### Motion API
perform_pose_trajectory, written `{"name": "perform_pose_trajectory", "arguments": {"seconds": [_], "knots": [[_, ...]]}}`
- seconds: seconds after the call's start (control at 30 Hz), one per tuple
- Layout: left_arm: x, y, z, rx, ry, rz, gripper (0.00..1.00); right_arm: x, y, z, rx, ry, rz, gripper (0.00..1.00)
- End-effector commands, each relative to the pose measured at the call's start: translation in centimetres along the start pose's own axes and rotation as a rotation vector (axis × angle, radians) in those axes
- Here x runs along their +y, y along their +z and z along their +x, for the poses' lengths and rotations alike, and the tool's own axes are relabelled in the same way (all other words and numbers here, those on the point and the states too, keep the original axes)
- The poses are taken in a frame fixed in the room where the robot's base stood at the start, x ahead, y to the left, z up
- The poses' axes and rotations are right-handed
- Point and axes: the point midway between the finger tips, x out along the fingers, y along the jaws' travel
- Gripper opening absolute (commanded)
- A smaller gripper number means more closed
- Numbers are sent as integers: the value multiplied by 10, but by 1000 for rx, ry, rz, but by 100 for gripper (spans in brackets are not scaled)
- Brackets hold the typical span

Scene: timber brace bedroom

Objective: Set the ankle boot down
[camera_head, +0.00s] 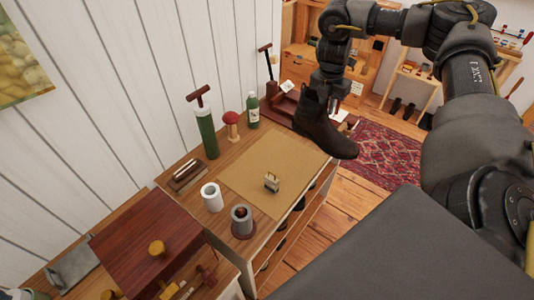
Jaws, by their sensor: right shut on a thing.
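A dark ankle boot (328,130) hangs from my right gripper (325,92) in the upper middle of the head view. The gripper is shut on the top of the boot's shaft, with its toe pointing right and down. The boot appears above the far right end of a wooden shelf unit (228,170), apart from its top as far as I can tell. A tan mat (262,165) lies on that top. My left gripper is not in view.
A small metal padlock-like object (271,182) sits on the mat. A white cup (212,196), a dark cup (242,220), a green pump-like cylinder (207,132), a green bottle (253,110) and a red mushroom-shaped item (232,125) stand around it. Much of the mat is bare.

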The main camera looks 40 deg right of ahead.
Motion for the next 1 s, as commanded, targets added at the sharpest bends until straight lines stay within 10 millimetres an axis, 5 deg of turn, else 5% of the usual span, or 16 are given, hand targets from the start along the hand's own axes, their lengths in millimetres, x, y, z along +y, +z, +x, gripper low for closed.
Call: {"name": "perform_pose_trajectory", "arguments": {"seconds": [0.2,0.47,1.0], "knots": [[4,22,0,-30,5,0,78,2,0,0,-2,3,-2,0],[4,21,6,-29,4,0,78,22,-17,-6,-25,10,-74,0],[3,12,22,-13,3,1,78,61,-123,-21,-34,-31,-193,0]]}}
